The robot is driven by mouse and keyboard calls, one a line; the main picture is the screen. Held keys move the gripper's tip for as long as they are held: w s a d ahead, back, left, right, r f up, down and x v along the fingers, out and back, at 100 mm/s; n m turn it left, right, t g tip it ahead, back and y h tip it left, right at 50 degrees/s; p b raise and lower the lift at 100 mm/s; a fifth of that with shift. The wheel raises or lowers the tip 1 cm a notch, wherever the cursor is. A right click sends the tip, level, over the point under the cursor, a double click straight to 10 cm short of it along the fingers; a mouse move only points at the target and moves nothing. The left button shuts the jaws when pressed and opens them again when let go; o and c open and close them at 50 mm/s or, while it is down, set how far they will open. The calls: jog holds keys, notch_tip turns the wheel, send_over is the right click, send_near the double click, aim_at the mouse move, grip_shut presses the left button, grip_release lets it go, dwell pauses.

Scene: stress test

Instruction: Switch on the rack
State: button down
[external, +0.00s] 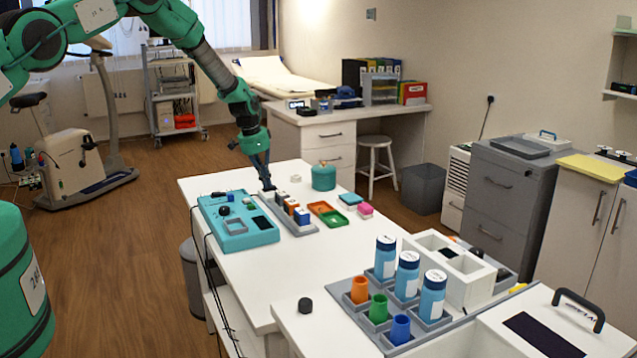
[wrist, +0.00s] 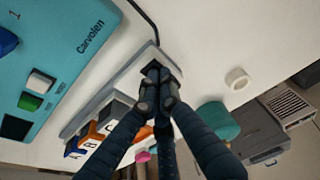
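The rack is a long grey strip (external: 309,227) on the white table, holding a row of small orange, white and blue blocks. In the wrist view the rack (wrist: 101,99) shows lettered blocks, partly behind my fingers. My gripper (external: 268,186) points down at the rack's far end. In the wrist view my gripper (wrist: 157,88) has its dark fingertips together over a dark square spot at that end. Whether the fingertips touch the spot cannot be told. No held object shows between them.
A teal console (external: 238,222) with buttons lies left of the rack. A teal round container (external: 323,177) and a small white ring (wrist: 238,79) stand nearby. Orange and green trays (external: 333,218) lie to the right. Blue-capped bottles (external: 407,275) stand at the front.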

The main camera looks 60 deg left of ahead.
jog(key=shift+p, duration=0.3)
jog(key=shift+w, duration=0.15)
jog(key=shift+w+r+b, duration=0.1)
jog(key=shift+w+b, duration=0.35)
jog(key=shift+w, duration=0.15)
jog(key=shift+r, duration=0.15)
jog(key=shift+v, duration=0.85)
jog(key=s+v, duration=0.2)
jog(key=v, duration=0.9)
jog(key=shift+s, duration=0.25)
